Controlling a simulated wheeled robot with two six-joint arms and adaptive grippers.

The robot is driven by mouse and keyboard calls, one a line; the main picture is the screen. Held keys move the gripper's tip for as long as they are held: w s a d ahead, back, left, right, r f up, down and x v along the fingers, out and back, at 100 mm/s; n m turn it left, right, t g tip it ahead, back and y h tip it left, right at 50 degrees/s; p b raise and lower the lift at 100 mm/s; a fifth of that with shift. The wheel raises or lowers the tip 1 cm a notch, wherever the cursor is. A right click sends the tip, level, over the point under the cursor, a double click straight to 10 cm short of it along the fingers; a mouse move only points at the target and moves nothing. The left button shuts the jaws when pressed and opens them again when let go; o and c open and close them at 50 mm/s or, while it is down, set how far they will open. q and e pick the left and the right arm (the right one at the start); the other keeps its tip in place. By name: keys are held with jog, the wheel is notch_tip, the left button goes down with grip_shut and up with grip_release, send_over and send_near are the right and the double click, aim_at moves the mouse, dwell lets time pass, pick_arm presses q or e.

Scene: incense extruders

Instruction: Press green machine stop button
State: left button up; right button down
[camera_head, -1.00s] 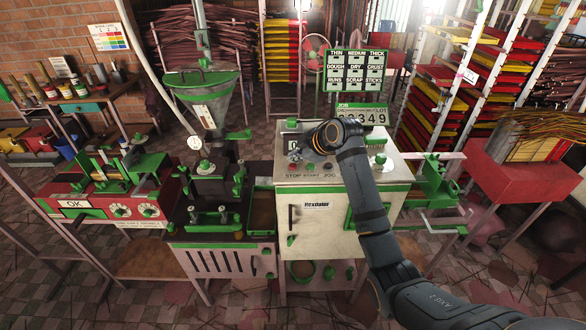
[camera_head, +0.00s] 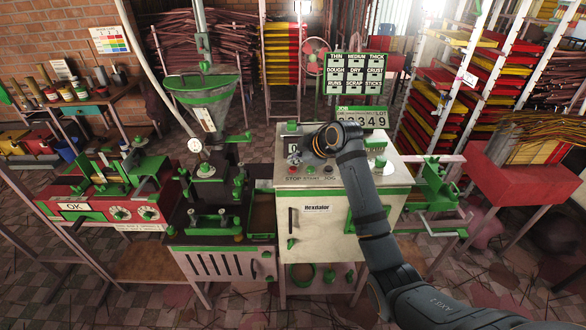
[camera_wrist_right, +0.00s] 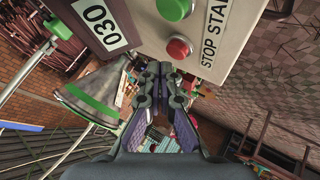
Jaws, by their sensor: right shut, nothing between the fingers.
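The cream and green machine (camera_head: 310,225) stands in the middle of the head view, with STOP, START and JOG labels on its sloped panel. Its red stop button (camera_head: 292,168) shows small there; in the right wrist view the red button (camera_wrist_right: 179,48) sits beside the STOP lettering, with the green start button (camera_wrist_right: 175,8) above it. My right gripper (camera_head: 295,160) is over the panel's left part. In the wrist view its shut, empty fingers (camera_wrist_right: 160,68) end just below and left of the red button. I cannot tell whether they touch it. My left gripper is not in view.
A dark extruder with a funnel (camera_head: 205,100) stands to the left, and a red machine marked OK (camera_head: 110,205) is farther left. A number display (camera_head: 362,120) rises behind the panel. A red table (camera_head: 515,180) and stacked racks stand to the right.

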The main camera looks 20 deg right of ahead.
aim_at(295, 169)
jog(key=shift+f, duration=0.1)
jog(key=shift+f, duration=0.3)
jog(key=shift+f, duration=0.55)
dwell(0.8)
dwell(0.3)
jog(key=shift+r+p, duration=0.95)
jog(key=shift+r, duration=0.15)
notch_tip(295, 169, up, 5)
jog(key=p, duration=0.5)
